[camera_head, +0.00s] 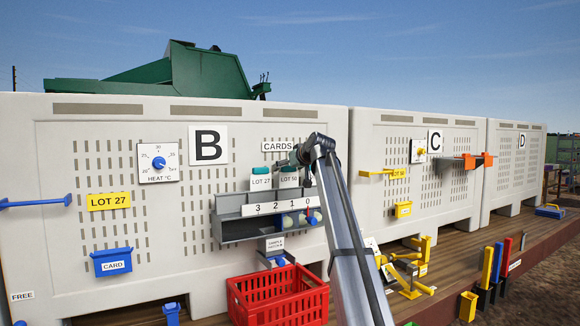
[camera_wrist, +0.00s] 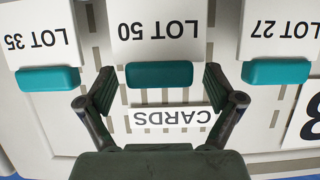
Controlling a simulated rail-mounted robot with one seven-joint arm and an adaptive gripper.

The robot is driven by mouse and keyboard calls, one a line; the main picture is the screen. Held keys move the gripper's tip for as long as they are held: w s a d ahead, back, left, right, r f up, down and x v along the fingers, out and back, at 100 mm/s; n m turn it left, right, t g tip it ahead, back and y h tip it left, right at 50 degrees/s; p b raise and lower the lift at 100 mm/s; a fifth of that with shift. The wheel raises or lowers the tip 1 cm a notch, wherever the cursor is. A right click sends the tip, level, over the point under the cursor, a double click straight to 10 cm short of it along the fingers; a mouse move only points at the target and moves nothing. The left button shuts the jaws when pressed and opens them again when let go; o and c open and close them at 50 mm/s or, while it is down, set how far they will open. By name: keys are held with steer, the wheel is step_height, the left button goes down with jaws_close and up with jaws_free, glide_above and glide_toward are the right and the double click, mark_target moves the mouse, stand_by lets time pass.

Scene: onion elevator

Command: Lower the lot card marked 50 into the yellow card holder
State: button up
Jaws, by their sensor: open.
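The white lot card marked 50 (camera_head: 289,181) has a teal grip on top and stands in the grey card rack on bin B. In the wrist view, where it appears upside down, the LOT 50 card (camera_wrist: 155,35) has its teal grip (camera_wrist: 158,74) between my fingertips, with a gap on each side. My gripper (camera_wrist: 158,82) is open. In the head view my gripper (camera_head: 300,156) is at the top of the cards, partly hidden by my arm. The yellow card holder (camera_head: 403,209) hangs on bin C, to the right.
Cards LOT 27 (camera_wrist: 278,35) and LOT 35 (camera_wrist: 42,38) flank LOT 50 closely. Below the rack (camera_head: 230,228) is a red crate (camera_head: 277,297). A blue card holder (camera_head: 112,262) hangs on bin B. A yellow bracket (camera_head: 376,173) and an orange-ended shelf (camera_head: 462,162) project from bin C.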

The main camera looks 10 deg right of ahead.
steer(key=c, duration=1.3)
steer(key=shift+o, duration=0.2)
steer(key=shift+r, duration=0.1)
steer(key=shift+r+p, duration=0.85)
steer(key=shift+r, duration=3.55)
